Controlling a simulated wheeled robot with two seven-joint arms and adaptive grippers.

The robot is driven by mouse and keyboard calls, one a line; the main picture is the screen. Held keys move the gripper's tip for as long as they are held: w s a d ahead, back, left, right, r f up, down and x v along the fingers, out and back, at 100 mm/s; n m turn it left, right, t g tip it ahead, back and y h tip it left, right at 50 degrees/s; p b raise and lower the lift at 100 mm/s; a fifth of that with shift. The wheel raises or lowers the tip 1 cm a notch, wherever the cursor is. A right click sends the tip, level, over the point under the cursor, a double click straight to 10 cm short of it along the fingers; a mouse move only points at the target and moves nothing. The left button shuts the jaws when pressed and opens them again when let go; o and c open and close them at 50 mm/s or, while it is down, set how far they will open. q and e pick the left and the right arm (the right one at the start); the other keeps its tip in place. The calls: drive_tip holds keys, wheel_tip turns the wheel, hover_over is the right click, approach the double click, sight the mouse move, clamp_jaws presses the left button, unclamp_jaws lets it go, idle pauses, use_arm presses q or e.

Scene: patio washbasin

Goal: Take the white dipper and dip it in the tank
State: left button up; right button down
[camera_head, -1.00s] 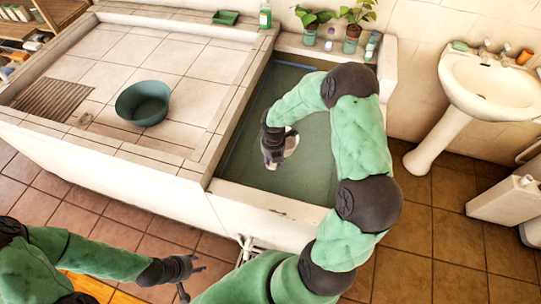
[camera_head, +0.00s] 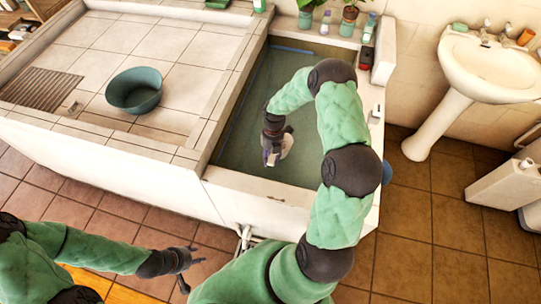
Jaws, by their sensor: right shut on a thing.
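The white dipper (camera_head: 286,146) is at the fingers of my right gripper (camera_head: 272,152), partly hidden by the gripper. My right gripper is shut on it, inside the outline of the tank (camera_head: 240,150), over or at the greenish water. I cannot tell whether the dipper touches the water. My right arm reaches in across the tank's right side and hides part of it. My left gripper (camera_head: 187,262) is open and empty in front of the basin's front wall, over the tiled floor.
A dark green bowl (camera_head: 135,90) stands on the tiled counter (camera_head: 180,50) left of the tank. Bottles and potted plants (camera_head: 349,18) line the back ledge. A white pedestal sink (camera_head: 490,65) stands at the right. The floor between is clear.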

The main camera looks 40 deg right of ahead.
wheel_tip(320, 180, down, 11)
drive_tip(key=b, duration=0.7)
idle(1.1)
drive_tip(key=shift+r+t+h+p, duration=0.4)
drive_tip(key=shift+r+p, duration=0.45)
drive_tip(key=shift+r, duration=0.7)
drive_tip(key=shift+r+p, duration=2)
drive_tip(key=shift+r, duration=0.35)
